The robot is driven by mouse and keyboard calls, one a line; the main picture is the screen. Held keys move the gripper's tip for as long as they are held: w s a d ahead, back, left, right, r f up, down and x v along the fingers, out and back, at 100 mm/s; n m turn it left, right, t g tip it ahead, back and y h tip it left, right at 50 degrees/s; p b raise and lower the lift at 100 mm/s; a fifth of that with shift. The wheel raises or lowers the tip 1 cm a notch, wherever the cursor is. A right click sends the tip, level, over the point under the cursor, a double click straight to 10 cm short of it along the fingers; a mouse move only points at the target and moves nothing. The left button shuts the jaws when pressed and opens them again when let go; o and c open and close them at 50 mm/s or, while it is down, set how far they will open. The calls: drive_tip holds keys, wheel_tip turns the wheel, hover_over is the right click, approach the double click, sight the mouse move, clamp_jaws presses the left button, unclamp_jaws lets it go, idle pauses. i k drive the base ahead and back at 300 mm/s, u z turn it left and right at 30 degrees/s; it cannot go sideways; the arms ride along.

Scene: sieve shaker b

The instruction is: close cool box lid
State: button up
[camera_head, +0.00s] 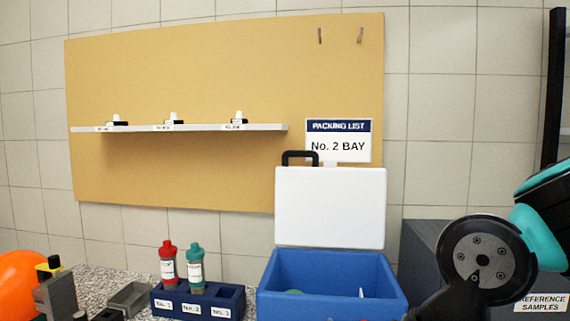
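The cool box (322,272) is blue and stands at the lower middle of the head view. Its white lid (330,207) is open and stands upright behind the box opening. A black handle (300,158) shows at the lid's upper left. Inside the box I see a small white and a green item, mostly hidden by the walls. My arm shows at the lower right, with a dark round joint and teal parts, right of the box. My gripper is not visible in this view.
A dark blue rack (197,300) left of the box holds a red-capped bottle (168,264) and a teal-capped bottle (195,266). A grey tray (130,298) and an orange rounded object (20,285) are further left. A shelf (180,128) and packing list sign (338,141) are behind.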

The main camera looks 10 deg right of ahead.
sight(330, 205)
drive_tip(key=u, duration=0.85)
drive_tip(key=k, duration=1.15)
drive_tip(key=u, duration=0.95)
drive_tip(key=i, duration=1.5)
drive_tip(key=z, duration=1.35)
drive_tip(key=i, duration=0.75)
drive_tip(key=z, duration=0.5)
